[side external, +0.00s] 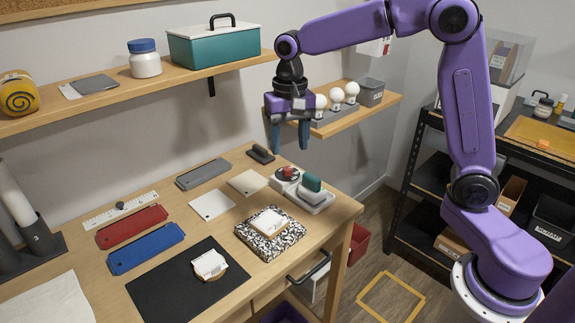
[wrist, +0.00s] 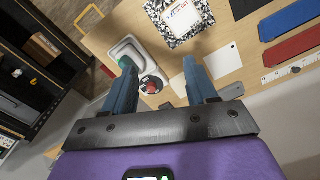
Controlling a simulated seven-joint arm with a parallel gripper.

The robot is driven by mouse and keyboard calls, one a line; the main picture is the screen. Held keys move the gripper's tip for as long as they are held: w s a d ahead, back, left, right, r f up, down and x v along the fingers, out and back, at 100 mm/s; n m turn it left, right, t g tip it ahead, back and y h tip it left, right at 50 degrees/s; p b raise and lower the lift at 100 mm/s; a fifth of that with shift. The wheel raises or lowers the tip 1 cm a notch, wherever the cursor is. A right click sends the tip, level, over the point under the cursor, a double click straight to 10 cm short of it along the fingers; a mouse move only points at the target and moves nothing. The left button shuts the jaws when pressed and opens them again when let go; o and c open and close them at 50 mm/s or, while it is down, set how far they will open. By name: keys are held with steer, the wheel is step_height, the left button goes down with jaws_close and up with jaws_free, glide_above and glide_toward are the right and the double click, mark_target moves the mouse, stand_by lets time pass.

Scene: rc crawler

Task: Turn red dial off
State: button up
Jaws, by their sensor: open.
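The red dial (side external: 288,171) sits on a small grey-white base at the right part of the wooden table, beside a tray holding a green block (side external: 311,183). In the wrist view the red dial (wrist: 151,86) shows between and beyond the fingers, a little nearer the left one. Its exact turn position is too small to tell. My gripper (side external: 290,148) is open and empty, pointing down above the table's back right, over and apart from the dial. In the wrist view my gripper (wrist: 160,75) shows its two blue fingers spread wide.
White cards (side external: 212,204), red and blue plates (side external: 146,249), a speckled notebook (side external: 270,233) and a black mat (side external: 188,286) lie on the table (side external: 80,268). A low shelf with light bulbs (side external: 336,95) stands close behind my gripper. A dark stapler-like object (side external: 260,153) lies near the dial.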

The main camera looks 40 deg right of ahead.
steer(key=w+d+m, duration=0.5)
steer(key=w+m, duration=0.1)
steer(key=w, duration=0.2)
steer(key=m, duration=0.4)
glide_above(287, 168)
steer(key=f, duration=0.1)
step_height(287, 168, down, 18)
steer(key=shift+s+r, duration=0.1)
steer(key=shift+r, duration=0.05)
steer(key=c, duration=1.1)
